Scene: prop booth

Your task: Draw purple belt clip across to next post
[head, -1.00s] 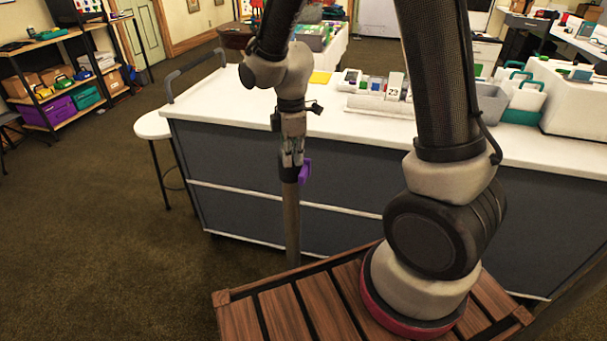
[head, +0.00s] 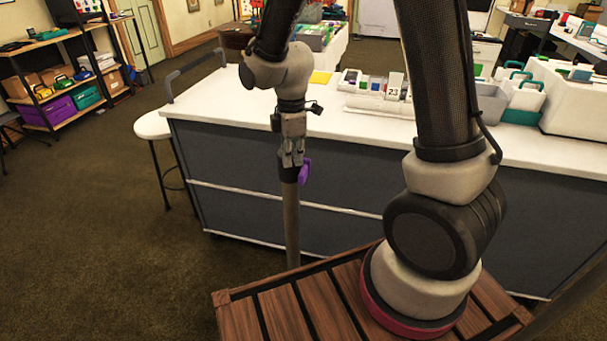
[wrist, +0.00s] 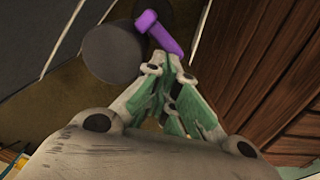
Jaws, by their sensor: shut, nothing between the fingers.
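The purple belt clip (head: 305,172) is at the top of a grey post (head: 292,225), on its right side in the head view. The clip (wrist: 158,33) also shows in the wrist view, as a purple bar with a rounded knob, beside the dark round top of the post (wrist: 112,53). My gripper (head: 292,165) points down at the post top, just left of the clip. In the wrist view my gripper (wrist: 169,71) is shut and empty, its fingertips at the clip's near end. I cannot tell whether they touch it. No second post is clearly visible.
A white-topped counter (head: 235,100) with dark panels stands just behind the post. A slatted wooden crate (head: 255,318) is in front, to the right. A round white stool (head: 152,125) is at the counter's left end. Open carpet (head: 90,240) lies to the left.

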